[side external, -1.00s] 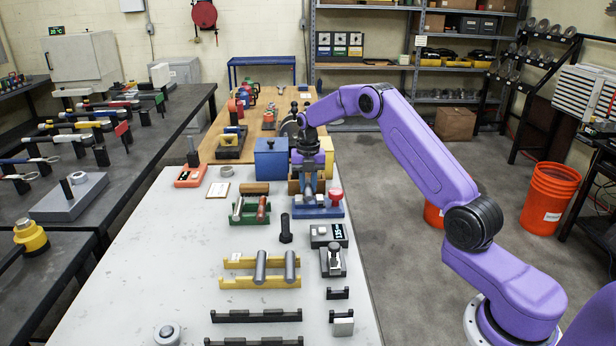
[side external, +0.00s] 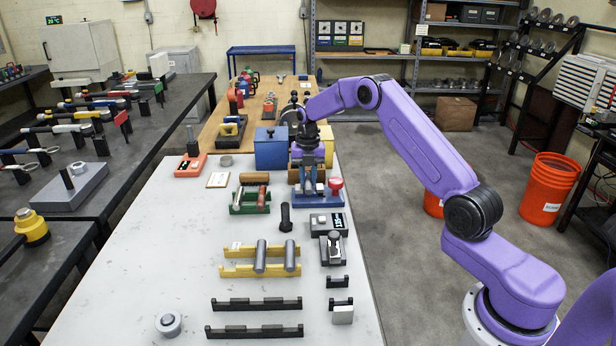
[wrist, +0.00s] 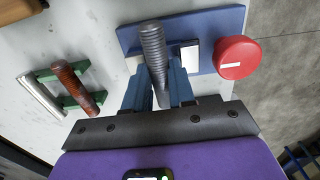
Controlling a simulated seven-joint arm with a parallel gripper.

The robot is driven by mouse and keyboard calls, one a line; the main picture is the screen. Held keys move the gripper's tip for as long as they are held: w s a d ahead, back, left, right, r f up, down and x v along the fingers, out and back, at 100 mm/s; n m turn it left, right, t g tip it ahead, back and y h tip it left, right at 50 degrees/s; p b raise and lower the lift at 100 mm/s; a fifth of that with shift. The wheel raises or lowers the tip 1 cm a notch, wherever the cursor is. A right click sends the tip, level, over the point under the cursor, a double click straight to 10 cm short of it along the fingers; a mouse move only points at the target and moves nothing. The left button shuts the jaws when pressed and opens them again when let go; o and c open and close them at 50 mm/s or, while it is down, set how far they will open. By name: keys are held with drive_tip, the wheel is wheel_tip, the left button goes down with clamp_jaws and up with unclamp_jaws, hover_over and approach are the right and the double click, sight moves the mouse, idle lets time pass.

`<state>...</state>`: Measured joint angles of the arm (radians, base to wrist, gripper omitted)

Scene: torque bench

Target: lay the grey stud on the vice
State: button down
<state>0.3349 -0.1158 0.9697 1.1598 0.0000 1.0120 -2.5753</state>
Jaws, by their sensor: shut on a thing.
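The grey threaded stud (wrist: 152,42) is between the blue fingers of my gripper (wrist: 158,92), which is shut on it. In the wrist view the stud points up the picture, its far end over the blue vice (wrist: 205,22). In the side view my gripper (side external: 308,186) is low over the blue vice (side external: 320,203) and hides part of it. The vice has a pale block (wrist: 190,55) and a round red knob (wrist: 236,57) at its right. I cannot tell whether the stud touches the vice.
A green rack (side external: 237,209) with a rusty red rod (wrist: 75,88) and a silver rod (wrist: 40,96) stands left of the vice. A blue box (side external: 270,152) and a yellow box (side external: 325,148) stand behind. A black bolt (side external: 285,216) stands in front.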

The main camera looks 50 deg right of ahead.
sight(308, 180)
drive_tip(key=shift+f, duration=0.2)
drive_tip(key=c, duration=0.9)
unclamp_jaws()
drive_tip(key=shift+o, duration=0.2)
drive_tip(key=shift+f, duration=0.1)
wheel_tip(308, 180, up, 8)
drive_tip(key=shift+r, duration=0.2)
drive_tip(key=s+a, duration=0.1)
drive_tip(key=a, duration=0.4)
drive_tip(key=s+a+r, duration=0.1)
drive_tip(key=s+a, duration=0.1)
drive_tip(key=a, duration=0.3)
drive_tip(key=s+a, duration=0.1)
drive_tip(key=a, duration=0.4)
drive_tip(key=shift+s+r, duration=0.25)
drive_tip(key=shift+r, duration=0.05)
drive_tip(key=s+a, duration=1)
drive_tip(key=a, duration=0.1)
drive_tip(key=s+d+r+m, duration=0.1)
drive_tip(key=s+m, duration=0.6)
drive_tip(key=s, duration=0.8)
drive_tip(key=s+d+r+m, duration=0.2)
drive_tip(key=s+d+m, duration=0.2)
drive_tip(key=s, duration=1.1)
drive_tip(key=m, duration=0.3)
drive_tip(key=shift+s+d+r, duration=0.15)
drive_tip(key=shift+s+d, duration=0.05)
drive_tip(key=shift+d, duration=0.05)
